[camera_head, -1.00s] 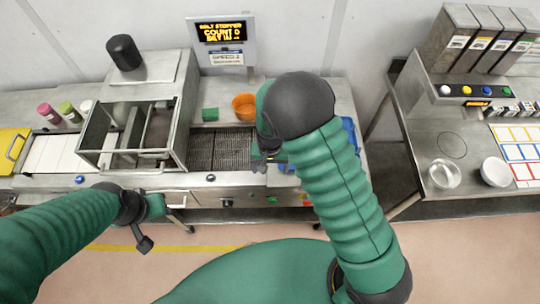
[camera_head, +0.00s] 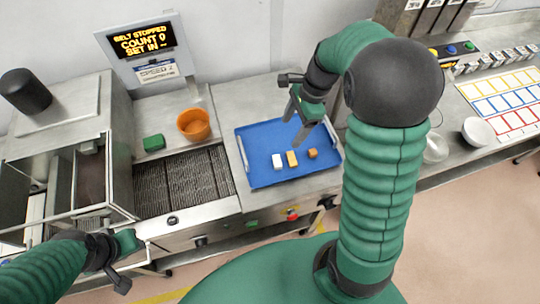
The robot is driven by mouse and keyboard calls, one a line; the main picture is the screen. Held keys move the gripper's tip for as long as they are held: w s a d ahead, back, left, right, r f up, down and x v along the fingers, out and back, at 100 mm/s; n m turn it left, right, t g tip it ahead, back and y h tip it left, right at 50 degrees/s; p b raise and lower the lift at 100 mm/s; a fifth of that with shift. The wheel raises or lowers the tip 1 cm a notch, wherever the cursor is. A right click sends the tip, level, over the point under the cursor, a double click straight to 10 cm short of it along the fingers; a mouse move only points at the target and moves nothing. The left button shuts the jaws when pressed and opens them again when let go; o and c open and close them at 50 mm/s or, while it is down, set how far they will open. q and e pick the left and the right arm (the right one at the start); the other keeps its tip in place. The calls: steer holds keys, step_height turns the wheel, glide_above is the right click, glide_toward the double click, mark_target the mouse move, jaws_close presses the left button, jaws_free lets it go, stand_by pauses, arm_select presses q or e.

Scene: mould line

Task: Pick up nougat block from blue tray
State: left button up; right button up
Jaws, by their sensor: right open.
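The blue tray (camera_head: 262,140) lies on the steel bench right of the belt. Three small blocks sit in a row on it: a white block (camera_head: 277,161), a yellow block (camera_head: 292,159) and an orange-brown block (camera_head: 313,153). The white block looks most like nougat, but no label shows. My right gripper (camera_head: 296,121) is above the back right part of the tray, open and empty, with its fingers pointing down. It is apart from the blocks. My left gripper (camera_head: 125,264) is at the lower left, in front of the machine; its jaw opening is unclear.
A dark mesh belt (camera_head: 183,182) runs left of the tray. Behind it are a green block (camera_head: 154,143) and an orange bowl (camera_head: 194,124). A display (camera_head: 141,42) reads belt stopped. A white bowl (camera_head: 477,132) stands on the right bench.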

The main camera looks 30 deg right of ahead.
steer(key=d+f+m, duration=0.1)
steer(key=d, duration=0.1)
glide_above(278, 160)
steer(key=f, duration=0.9)
steer(key=shift+s+d+f, duration=0.15)
steer(key=shift+d+f, duration=0.25)
step_height(278, 160, down, 4)
steer(key=shift+r+p, duration=0.1)
steer(key=shift+p, duration=0.25)
steer(key=shift+f, duration=0.35)
steer(key=shift+a, duration=0.25)
steer(key=shift+w+a, duration=0.2)
steer(key=c, duration=0.9)
steer(key=shift+s+d, duration=0.1)
steer(key=shift+d, duration=0.2)
jaws_close()
arm_select(q)
steer(key=shift+s+r, duration=0.25)
steer(key=shift+s, duration=0.2)
steer(key=shift+r, duration=0.1)
arm_select(e)
steer(key=shift+a+r, duration=0.1)
